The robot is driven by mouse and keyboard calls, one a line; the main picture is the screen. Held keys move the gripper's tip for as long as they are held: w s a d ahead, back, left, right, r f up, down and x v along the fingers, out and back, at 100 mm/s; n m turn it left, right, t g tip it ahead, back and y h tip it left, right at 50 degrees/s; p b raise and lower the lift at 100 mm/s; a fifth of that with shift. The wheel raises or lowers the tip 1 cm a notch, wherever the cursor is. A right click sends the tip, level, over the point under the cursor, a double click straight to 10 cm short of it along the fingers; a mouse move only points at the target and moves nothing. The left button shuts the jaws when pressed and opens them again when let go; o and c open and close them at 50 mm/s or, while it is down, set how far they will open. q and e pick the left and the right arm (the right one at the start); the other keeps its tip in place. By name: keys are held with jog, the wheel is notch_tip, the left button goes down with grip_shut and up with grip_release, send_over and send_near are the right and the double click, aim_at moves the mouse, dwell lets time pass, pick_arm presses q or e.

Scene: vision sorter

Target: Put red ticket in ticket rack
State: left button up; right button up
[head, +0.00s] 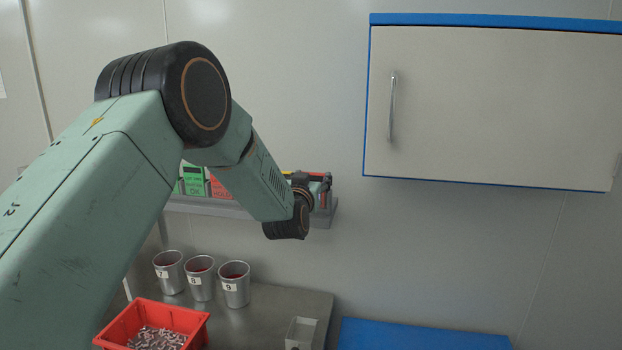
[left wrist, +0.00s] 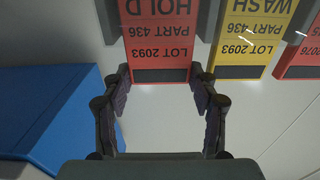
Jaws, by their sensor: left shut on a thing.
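My left gripper (head: 322,190) is at the right end of the wall rack (head: 240,211), partly hidden behind my own wrist. The ticket reads HOLD, PART 436, LOT 2093, upside down in that view. A yellow WASH ticket (left wrist: 245,45) hangs just right of it, and another red ticket (left wrist: 303,58) shows at the right edge. A green ticket (head: 193,180) and a red HOLD ticket (head: 218,188) stand on the rack in the head view. My right gripper is out of view.
Below the rack, three numbered metal cups (head: 201,282) and a red bin (head: 192,322) of small metal parts stand on a steel bench (head: 270,310). A white wall cabinet (head: 490,105) hangs at the right. A blue surface (head: 420,335) lies below it.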

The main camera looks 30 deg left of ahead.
pick_arm(q)
jog(key=o, duration=0.7)
jog(key=shift+w+d+f, duration=0.1)
jog(key=shift+w+f, duration=0.25)
jog(key=shift+w, duration=0.05)
jog(key=shift+o, duration=1.2)
jog(key=shift+s+r, duration=0.15)
jog(key=shift+s, duration=0.1)
jog(key=shift+s+r, duration=0.2)
jog(key=shift+s, duration=0.15)
jog(key=shift+w+r, duration=0.1)
jog(key=shift+w, duration=0.15)
jog(key=shift+s+f, duration=0.15)
jog(key=shift+f, duration=0.05)
jog(key=shift+s+d+f, duration=0.1)
jog(key=shift+s+d, duration=0.05)
jog(key=shift+s, duration=0.2)
jog(key=b+v, duration=0.1)
jog(key=v, duration=1)
jog(key=shift+r+b, duration=0.25)
jog(key=shift+b, duration=0.05)
